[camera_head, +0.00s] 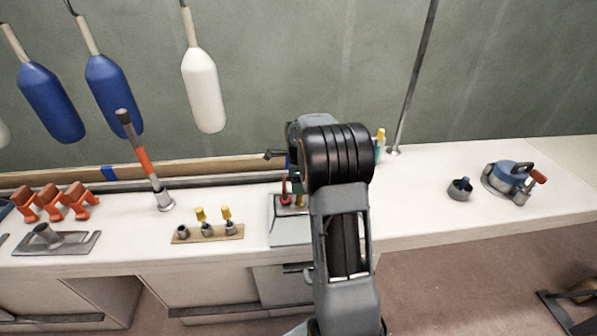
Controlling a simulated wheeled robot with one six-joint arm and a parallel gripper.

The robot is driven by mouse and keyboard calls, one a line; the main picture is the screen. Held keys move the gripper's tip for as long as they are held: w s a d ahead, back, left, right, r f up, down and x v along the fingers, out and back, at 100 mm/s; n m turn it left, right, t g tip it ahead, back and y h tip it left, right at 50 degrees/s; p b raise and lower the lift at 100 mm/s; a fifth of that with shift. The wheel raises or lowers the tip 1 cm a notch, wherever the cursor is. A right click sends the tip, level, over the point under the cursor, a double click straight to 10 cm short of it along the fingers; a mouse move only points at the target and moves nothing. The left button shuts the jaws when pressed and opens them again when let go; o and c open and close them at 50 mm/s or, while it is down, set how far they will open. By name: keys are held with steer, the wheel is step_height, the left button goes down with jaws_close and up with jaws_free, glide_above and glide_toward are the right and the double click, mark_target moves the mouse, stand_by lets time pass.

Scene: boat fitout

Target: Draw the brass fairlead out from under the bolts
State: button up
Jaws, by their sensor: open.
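My arm reaches over the counter and covers the middle of the view. My gripper cannot be made out; the arm's black joint and links hide that area. I cannot clearly identify the brass fairlead or the bolts. I cannot tell whether these touch.
A wooden strip (222,233) with yellow-topped pegs, orange clamps (76,201), a grey plate (57,243) and an orange-grey rod (144,160) stand left. A blue-topped winch-like item (510,176) and a dark cup (460,188) stand right. The counter (425,200) between is clear.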

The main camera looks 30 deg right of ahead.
mark_target(299, 196)
step_height(299, 196, down, 6)
steer(key=shift+f, duration=0.25)
stand_by(0.4)
jaws_close()
stand_by(0.3)
steer(key=shift+s, duration=0.15)
steer(key=shift+s+a+b, duration=0.15)
steer(key=shift+s+a, duration=0.45)
steer(key=shift+s, duration=0.7)
steer(key=shift+s+a+b, duration=0.15)
steer(key=shift+s+a, duration=0.45)
steer(key=shift+s, duration=0.65)
steer(key=shift+s+a+b, duration=0.15)
steer(key=shift+s+a, duration=0.45)
steer(key=shift+s, duration=0.7)
steer(key=shift+c, duration=0.3)
jaws_free()
steer(key=shift+a, duration=0.15)
